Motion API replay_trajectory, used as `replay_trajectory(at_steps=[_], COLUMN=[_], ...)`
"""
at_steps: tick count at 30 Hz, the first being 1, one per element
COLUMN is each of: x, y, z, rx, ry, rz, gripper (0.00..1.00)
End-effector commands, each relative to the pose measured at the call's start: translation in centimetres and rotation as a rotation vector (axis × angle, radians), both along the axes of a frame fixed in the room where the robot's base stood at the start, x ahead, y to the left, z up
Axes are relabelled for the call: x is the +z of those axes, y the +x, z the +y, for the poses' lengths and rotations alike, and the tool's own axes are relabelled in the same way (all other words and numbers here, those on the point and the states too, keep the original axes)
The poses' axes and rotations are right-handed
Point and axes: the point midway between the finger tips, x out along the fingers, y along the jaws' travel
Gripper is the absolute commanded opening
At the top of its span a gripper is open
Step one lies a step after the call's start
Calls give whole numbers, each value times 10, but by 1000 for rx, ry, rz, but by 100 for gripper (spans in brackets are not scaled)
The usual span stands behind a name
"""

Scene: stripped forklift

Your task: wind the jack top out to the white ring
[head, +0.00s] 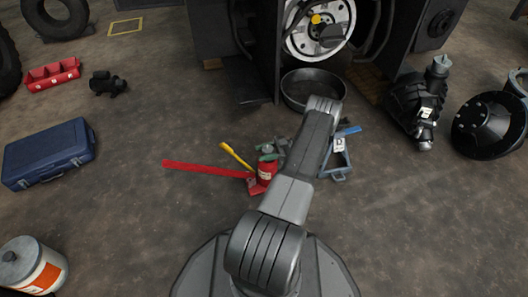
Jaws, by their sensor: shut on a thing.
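The red jack (264,173) stands upright on the floor just left of my forearm. A long red bar (205,168) reaches left from its foot, and a yellow handle (236,156) slants beside it. My gripper (269,153) is partly seen at the top of the jack, next to my arm. It is shut on the jack top, which is mostly covered by the jaws. The white ring cannot be made out at this size.
A round dark pan (310,88) is under the forklift behind. A blue case (48,153), a red tray (53,75) and a white canister (33,267) stand left. The floor between is clear.

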Motion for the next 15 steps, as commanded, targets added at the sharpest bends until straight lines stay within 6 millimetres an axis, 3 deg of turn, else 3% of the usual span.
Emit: replay_trajectory(at_steps=[15], x=[-4], y=[-4], z=[1], rx=[131], ry=[-2], rz=[4], gripper=[20])
